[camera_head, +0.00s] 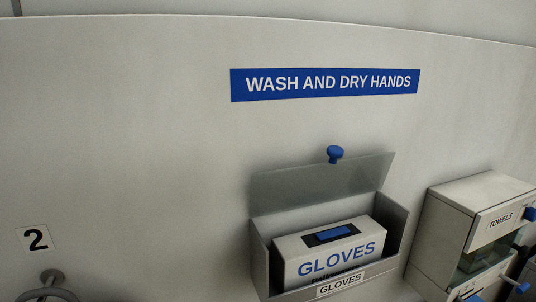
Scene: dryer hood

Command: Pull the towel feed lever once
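A white towel dispenser (459,214) with a "TOWELS" label is on the wall at the right. A blue piece (529,214) sticks out near its upper right, at the picture edge. Another blue-ended piece (519,288) shows at its lower right. I cannot tell which of these is the feed lever. A dark gap shows below the label, and the dispenser's lower part is cut off by the frame. Neither of my grippers is in view.
A glove holder (262,262) with its lid (320,184) raised holds a glove box (292,262), left of the dispenser. A blue knob (335,153) is above it. A blue sign (330,84) is higher up.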

